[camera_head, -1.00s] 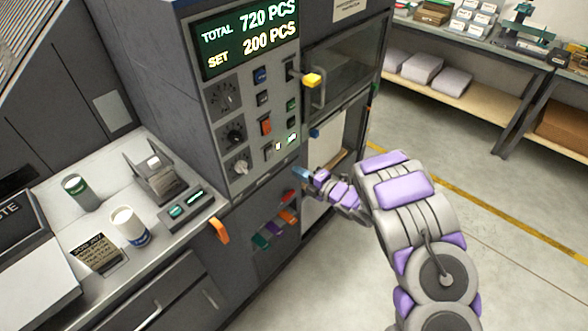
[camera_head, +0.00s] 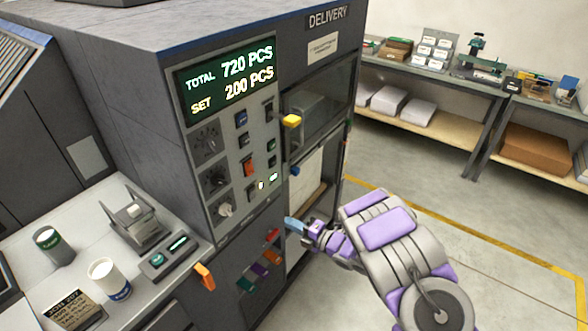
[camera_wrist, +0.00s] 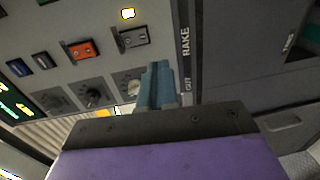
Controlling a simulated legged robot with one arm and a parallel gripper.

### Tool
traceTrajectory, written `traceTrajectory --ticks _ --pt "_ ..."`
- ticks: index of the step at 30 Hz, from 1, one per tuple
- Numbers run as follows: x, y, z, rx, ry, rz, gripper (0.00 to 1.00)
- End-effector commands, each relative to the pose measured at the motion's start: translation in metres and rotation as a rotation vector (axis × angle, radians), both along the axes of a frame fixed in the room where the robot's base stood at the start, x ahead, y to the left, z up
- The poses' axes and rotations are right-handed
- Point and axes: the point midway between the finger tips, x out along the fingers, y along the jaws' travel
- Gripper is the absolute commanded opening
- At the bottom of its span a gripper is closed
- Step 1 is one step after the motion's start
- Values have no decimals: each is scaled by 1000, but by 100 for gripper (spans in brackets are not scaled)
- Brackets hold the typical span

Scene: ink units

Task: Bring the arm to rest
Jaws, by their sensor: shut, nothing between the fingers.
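My arm, grey with purple pads, reaches in from the lower right in the head view. I cannot tell from these views whether the fingertips touch the machine.
A side counter (camera_head: 180,262) holds a white cup (camera_head: 108,278), a green can (camera_head: 53,246) and a small stand (camera_head: 137,222). A yellow-tipped lever (camera_head: 291,121) sticks out above my gripper. Shelves (camera_head: 430,125) stand at the back right. The floor at right is clear.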

Motion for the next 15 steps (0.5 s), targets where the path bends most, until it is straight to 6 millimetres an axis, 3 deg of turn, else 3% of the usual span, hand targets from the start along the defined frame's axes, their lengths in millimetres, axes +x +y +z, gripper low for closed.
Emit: traceTrajectory --ticks 5,7,10,15 --pt "5 -12 3 -12 9 -19 0" --pt "13 -25 6 -44 32 -57 0" --pt "30 -54 13 -116 95 -159 0" --pt "54 -114 44 -224 232 -427 0"
